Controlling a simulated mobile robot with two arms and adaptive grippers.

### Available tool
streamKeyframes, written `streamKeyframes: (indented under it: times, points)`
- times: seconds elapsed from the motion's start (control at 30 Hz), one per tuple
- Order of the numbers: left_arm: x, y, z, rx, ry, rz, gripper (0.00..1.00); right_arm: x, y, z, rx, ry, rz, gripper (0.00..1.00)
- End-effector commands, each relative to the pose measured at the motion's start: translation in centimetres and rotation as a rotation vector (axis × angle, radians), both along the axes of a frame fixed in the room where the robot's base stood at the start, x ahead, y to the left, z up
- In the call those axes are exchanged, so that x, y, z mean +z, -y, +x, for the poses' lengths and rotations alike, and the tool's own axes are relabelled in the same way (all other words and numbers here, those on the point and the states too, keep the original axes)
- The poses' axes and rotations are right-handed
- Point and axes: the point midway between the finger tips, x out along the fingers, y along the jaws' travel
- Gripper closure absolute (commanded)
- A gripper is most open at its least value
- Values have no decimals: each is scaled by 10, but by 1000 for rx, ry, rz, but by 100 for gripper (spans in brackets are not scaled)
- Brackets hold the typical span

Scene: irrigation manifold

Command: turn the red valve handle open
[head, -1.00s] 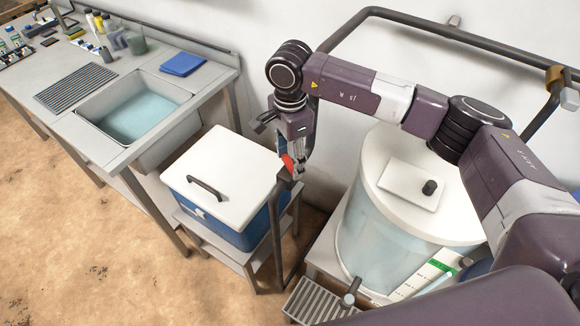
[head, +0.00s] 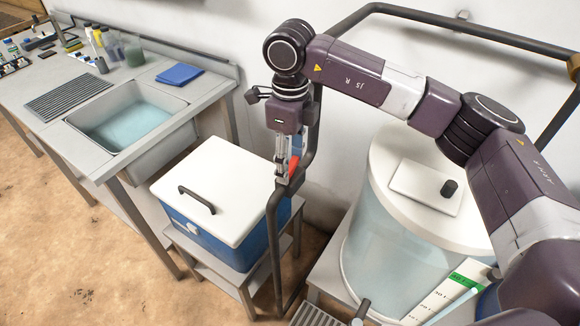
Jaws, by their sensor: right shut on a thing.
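The red valve handle (head: 295,166) shows as a small red piece beside a dark pipe (head: 274,235), between the blue cooler and the white tank. My right gripper (head: 288,172) points down from the wrist and is shut on the red handle. The gripper's fingers cover much of the handle, and the valve body under it is hard to make out. My left gripper is not in view.
A blue cooler with a white lid (head: 222,178) stands on a low stand just left of the gripper. A large white-lidded tank (head: 385,235) stands to the right. A sink counter (head: 95,160) is at the left. Open floor (head: 80,250) lies in front.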

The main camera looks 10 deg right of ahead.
Motion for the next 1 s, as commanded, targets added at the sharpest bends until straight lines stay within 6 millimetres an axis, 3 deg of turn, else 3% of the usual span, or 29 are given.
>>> streamKeyframes:
  times: [0.33,0.9,0.93,1.0]
  points:
    - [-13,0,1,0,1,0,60,-2,0,0,-153,-1,-2,75]
    - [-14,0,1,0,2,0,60,-1,0,-1,-186,-3,-1,75]
    - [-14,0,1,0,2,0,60,-1,0,-1,-186,-3,-1,50]
    - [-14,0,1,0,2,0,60,-1,0,-1,-185,-3,-1,42]
